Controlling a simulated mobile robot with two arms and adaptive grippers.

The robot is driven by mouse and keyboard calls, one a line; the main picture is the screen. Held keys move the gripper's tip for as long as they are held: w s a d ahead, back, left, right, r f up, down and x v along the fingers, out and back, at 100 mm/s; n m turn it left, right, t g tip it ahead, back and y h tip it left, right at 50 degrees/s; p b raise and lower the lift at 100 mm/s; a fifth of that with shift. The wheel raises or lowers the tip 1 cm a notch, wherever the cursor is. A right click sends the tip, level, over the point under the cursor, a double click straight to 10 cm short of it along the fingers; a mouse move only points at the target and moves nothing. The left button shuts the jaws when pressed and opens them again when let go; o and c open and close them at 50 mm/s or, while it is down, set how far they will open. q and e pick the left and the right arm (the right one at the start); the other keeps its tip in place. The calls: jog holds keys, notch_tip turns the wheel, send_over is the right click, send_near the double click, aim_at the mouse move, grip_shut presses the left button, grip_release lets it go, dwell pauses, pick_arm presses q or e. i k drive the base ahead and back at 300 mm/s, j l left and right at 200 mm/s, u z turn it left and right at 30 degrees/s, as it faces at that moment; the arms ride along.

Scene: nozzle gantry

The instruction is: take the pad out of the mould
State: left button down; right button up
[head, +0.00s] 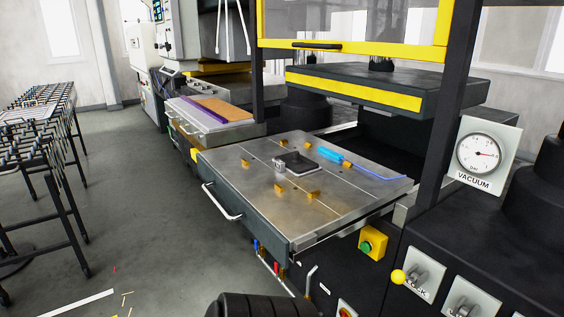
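The mould (316,167) is a small square frame with a dark inside, set in the middle of a flat steel plate. I cannot make out the pad as a separate thing; the dark inside is too small to tell. Neither of my grippers shows in the head view.
The steel plate (240,190) is a drawer top with a front handle (222,203) and several brass blocks. A blue tool (330,155) with a blue hose lies right of the mould. A yellow-edged press head (355,90) hangs behind. A vacuum gauge (479,154) stands right.

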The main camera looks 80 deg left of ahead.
aim_at(296, 162)
jog(key=u, duration=2)
jog(key=j+z, duration=0.2)
jog(key=z, duration=0.25)
jog(key=i+j+z, duration=0.1)
jog(key=z, duration=0.4)
jog(key=j+z, duration=0.3)
jog(key=z, duration=0.15)
jog(key=j+z, duration=0.2)
jog(key=z, duration=0.25)
jog(key=k, duration=0.05)
